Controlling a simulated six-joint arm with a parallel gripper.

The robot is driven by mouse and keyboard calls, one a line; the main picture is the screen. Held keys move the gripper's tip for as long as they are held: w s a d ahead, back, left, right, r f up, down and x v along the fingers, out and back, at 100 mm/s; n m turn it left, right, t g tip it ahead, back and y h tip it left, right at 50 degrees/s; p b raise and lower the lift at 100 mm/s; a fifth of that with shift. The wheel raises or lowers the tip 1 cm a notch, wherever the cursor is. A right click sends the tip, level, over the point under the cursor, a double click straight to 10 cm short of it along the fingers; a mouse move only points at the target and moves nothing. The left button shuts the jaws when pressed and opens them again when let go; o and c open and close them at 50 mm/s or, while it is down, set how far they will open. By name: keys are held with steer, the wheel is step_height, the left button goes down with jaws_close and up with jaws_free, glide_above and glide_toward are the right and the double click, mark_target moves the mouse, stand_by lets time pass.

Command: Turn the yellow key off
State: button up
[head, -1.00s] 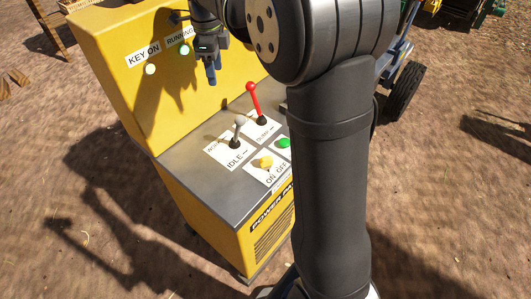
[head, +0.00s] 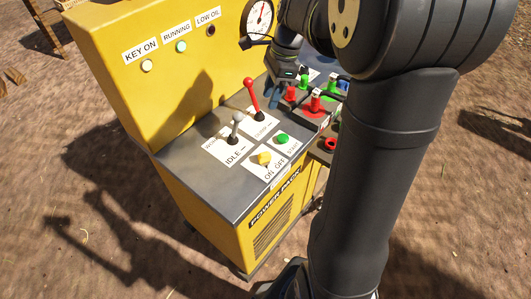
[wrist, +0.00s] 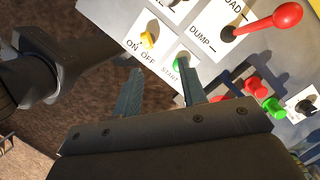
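The yellow key (head: 264,158) sits on the white ON/OFF plate on top of the power pack (head: 200,190). It also shows in the wrist view (wrist: 150,40); I cannot tell clearly which mark it points to. My gripper (wrist: 160,62) is open and empty in the wrist view. Its right fingertip shows close by the green START button (wrist: 180,59), and the key lies beyond the gap between the fingers. In the head view, my gripper is near the panel's far right end, its fingertips hard to make out. The KEY ON light (head: 147,66) looks pale.
A grey lever (head: 236,125) and a red lever (head: 252,98) stand up behind the key. The RUNNING light (head: 181,47) and LOW OIL light (head: 211,30) are on the yellow back panel. Red and green valve handles (head: 315,102) crowd the right side.

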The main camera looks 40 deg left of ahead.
steer(key=d+f+n+y, duration=0.1)
steer(key=d+f, duration=0.1)
steer(key=d, duration=0.3)
glide_toward(266, 154)
steer(key=shift+g, duration=0.4)
steer(key=x, duration=1)
steer(key=shift+w+a+f, duration=0.1)
steer(key=shift+w+f, duration=0.05)
steer(key=shift+w, duration=0.2)
jaws_close()
